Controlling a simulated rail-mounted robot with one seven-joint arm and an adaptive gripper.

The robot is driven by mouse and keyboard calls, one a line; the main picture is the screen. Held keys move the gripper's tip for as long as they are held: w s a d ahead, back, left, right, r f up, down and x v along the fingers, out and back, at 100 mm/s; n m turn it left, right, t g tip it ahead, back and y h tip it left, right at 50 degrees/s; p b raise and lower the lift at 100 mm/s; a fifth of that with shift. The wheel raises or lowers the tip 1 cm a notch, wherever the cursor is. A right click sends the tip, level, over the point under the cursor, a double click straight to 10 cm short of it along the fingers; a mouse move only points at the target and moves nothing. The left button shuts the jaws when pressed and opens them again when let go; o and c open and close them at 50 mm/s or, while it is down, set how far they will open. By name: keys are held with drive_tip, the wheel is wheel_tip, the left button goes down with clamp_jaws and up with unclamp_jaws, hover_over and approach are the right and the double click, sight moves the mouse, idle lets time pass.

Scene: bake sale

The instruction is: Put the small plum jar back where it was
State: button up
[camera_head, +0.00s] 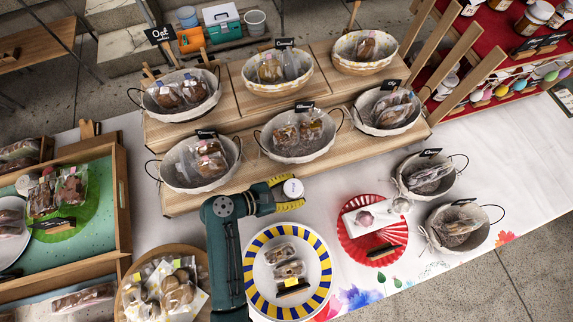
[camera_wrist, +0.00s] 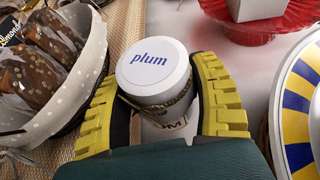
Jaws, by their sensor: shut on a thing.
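The small plum jar (camera_wrist: 155,78) has a white lid with "plum" in blue letters. In the wrist view it sits between the two yellow fingers of my gripper (camera_wrist: 157,95), which is shut on it. Its lower side is partly hidden by the gripper. In the head view the jar's white lid (camera_head: 293,188) shows at the end of my gripper (camera_head: 289,194). My gripper is between the wooden tiered stand and the striped plate. I cannot tell the jar's height above the table.
A yellow-and-blue striped plate (camera_head: 253,258) lies just below my gripper, and a red stand (camera_head: 354,247) is to the right. Cloth-lined baskets line the wooden stand (camera_head: 228,101). A red shelf (camera_head: 493,28) with jars is at the upper right. White tablecloth (camera_head: 497,135) is bare on the right.

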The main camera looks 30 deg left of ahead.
wheel_tip(320, 180, down, 7)
drive_tip(key=shift+f+b, duration=0.1)
drive_tip(key=shift+b, duration=0.8)
drive_tip(key=shift+f, duration=0.15)
drive_tip(key=o, duration=1)
drive_tip(key=shift+s+a+r, duration=0.2)
drive_tip(key=shift+r, duration=0.1)
drive_tip(key=p+v, duration=0.1)
drive_tip(key=v, duration=1)
drive_tip(key=shift+s+a, duration=0.1)
drive_tip(key=shift+s, duration=0.1)
